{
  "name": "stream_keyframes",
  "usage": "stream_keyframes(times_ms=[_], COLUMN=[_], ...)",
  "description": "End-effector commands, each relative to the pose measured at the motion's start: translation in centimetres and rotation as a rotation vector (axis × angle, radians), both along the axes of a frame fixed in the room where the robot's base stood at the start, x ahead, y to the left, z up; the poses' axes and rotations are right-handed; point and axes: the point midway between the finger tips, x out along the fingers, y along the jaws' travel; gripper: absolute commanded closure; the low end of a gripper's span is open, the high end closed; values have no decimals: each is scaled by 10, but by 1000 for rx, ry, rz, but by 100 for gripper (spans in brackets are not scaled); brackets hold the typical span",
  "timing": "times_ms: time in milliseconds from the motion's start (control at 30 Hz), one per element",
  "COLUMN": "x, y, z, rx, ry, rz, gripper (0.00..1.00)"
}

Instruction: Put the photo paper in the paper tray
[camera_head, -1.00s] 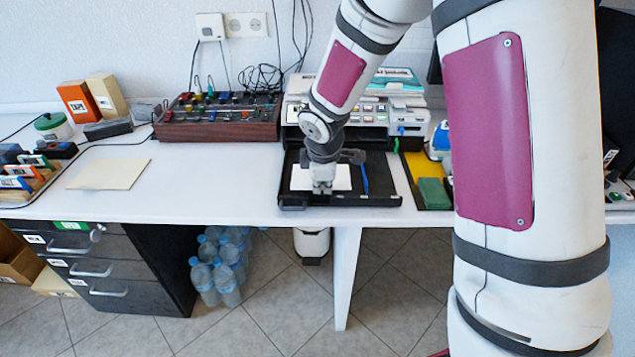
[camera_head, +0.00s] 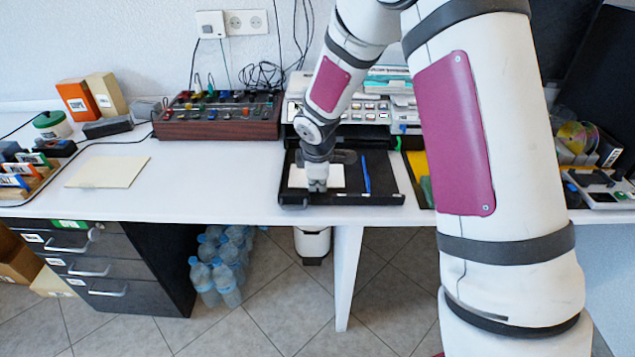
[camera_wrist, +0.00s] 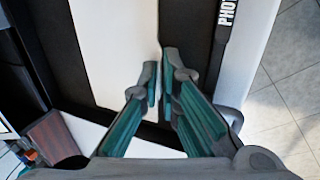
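A white sheet, which looks like the photo paper (camera_head: 331,177), lies flat in the black paper tray (camera_head: 384,183) at the table's front edge. In the wrist view the white paper (camera_wrist: 115,50) lies on the dark tray floor (camera_wrist: 190,30), and the tray's front edge carries a label starting "PHO". My gripper (camera_head: 317,188) is low over the paper's front part. Whether the fingertips touch the paper cannot be told.
A blue pen-like stick (camera_head: 365,174) lies in the tray, right of the paper. A cream sheet (camera_head: 108,172) lies on the table at left. A printer-like device (camera_head: 365,110) stands behind the tray, and a red-brown control box (camera_head: 218,128) behind left. The table's middle is clear.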

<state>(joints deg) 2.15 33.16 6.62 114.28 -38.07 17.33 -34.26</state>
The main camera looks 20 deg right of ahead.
Motion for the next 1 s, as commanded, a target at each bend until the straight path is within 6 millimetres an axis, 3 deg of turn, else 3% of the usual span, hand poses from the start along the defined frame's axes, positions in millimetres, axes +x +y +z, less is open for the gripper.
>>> stream_keyframes(times_ms=[467, 1000], x=[-1, -33], y=[1, 10], z=[6, 99], rx=[1, 0], ry=[-1, -2], rz=[0, -1], gripper=[87, 87])
